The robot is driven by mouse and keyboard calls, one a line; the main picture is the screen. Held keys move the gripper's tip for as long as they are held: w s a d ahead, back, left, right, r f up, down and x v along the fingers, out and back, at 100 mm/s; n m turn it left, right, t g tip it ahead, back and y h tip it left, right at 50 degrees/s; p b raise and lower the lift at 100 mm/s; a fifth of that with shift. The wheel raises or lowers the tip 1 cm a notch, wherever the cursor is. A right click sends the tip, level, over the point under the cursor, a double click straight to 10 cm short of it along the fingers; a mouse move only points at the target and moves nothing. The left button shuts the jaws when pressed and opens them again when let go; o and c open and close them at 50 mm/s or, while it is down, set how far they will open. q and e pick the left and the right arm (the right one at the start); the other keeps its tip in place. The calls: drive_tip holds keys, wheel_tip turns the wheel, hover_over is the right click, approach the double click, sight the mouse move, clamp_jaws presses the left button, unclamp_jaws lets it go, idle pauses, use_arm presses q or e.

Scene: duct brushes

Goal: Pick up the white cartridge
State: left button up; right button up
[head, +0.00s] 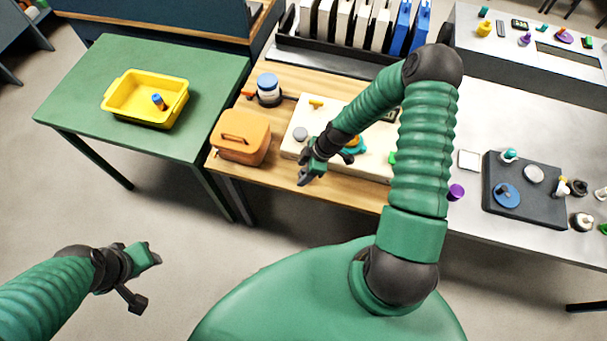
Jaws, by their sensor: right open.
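Several white slab-like pieces (343,22) stand upright beside blue ones (402,28) in a black rack at the back. They look like cartridges, but I cannot tell which one the task names. My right gripper (326,171) is open and empty over the front edge of a cream panel (312,118) on the wooden table, well in front of the rack. My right arm hides part of that panel. My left gripper (144,278) is open and empty over the floor at the lower left, away from the tables.
An orange case (241,136) and a white-and-blue jar (268,88) stand left of the panel. A yellow tray (117,95) holding a small blue-topped item sits on the green table (85,100). A dark board (520,211) with several parts lies at right.

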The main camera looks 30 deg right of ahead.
drive_tip(key=shift+w+d+f, duration=0.1)
drive_tip(key=shift+w, duration=0.1)
drive_tip(key=shift+c, duration=0.6)
drive_tip(key=shift+d, duration=0.1)
drive_tip(key=shift+c, duration=1.3)
drive_tip(key=shift+s, duration=0.1)
clamp_jaws()
